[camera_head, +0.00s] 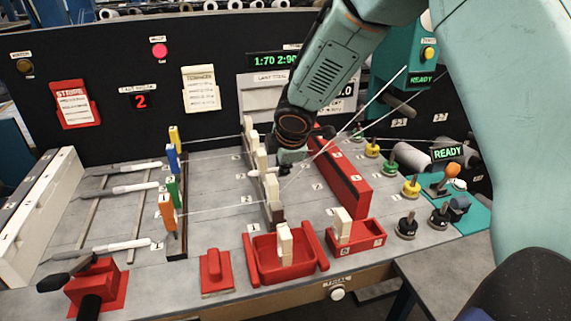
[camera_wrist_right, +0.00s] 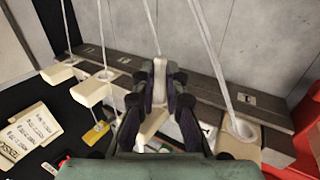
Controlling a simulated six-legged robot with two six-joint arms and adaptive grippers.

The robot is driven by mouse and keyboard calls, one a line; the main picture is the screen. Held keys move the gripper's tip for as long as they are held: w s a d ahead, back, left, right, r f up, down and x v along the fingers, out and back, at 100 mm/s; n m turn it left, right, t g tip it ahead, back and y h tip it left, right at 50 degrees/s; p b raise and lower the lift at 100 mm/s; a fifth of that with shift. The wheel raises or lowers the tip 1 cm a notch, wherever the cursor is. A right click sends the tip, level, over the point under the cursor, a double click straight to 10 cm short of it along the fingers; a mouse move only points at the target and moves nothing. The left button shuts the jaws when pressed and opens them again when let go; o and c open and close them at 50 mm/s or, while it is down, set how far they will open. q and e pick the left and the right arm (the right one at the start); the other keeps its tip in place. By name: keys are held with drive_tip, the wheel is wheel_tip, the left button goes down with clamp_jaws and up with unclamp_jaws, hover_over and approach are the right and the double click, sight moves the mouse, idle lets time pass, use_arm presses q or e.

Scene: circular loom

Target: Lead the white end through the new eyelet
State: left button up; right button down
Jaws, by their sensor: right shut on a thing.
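My right gripper (camera_head: 283,170) reaches down over the row of cream eyelet blocks (camera_head: 260,160) on the dark rail in the middle of the loom. In the right wrist view its fingers (camera_wrist_right: 160,95) are closed around a slim cream piece (camera_wrist_right: 159,72). A white strand (camera_wrist_right: 152,25) runs up from the top of this piece. I cannot tell whether it is the white end itself or an eyelet. Another eyelet (camera_wrist_right: 240,128) with a strand stands to the right; two more cream blocks (camera_wrist_right: 92,90) are to the left. My left gripper is not in view.
Red bins (camera_head: 262,268) with cream blocks stand at the front. A long red block (camera_head: 343,180) lies right of the rail. Coloured posts (camera_head: 168,212) stand left, and threads cross between them and the rail. Spools (camera_head: 410,188) are on the right.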

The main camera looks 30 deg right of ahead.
drive_tip(key=shift+w+a+p, duration=0.2)
drive_tip(key=shift+a+p, duration=0.15)
drive_tip(key=shift+a, duration=0.6)
drive_tip(key=c, duration=1.3)
unclamp_jaws()
drive_tip(key=shift+f, duration=0.1)
drive_tip(key=shift+s+d+r+p, duration=0.2)
drive_tip(key=shift+s+r, duration=0.35)
drive_tip(key=shift+r, duration=0.35)
drive_tip(key=shift+s+d+r+p, duration=0.1)
drive_tip(key=shift+s+d+r, duration=0.15)
drive_tip(key=shift+s+r, duration=0.5)
drive_tip(key=shift+s+d+r+p, duration=0.2)
drive_tip(key=shift+s+r, duration=0.2)
drive_tip(key=shift+r, duration=0.6)
drive_tip(key=shift+w+d, duration=0.1)
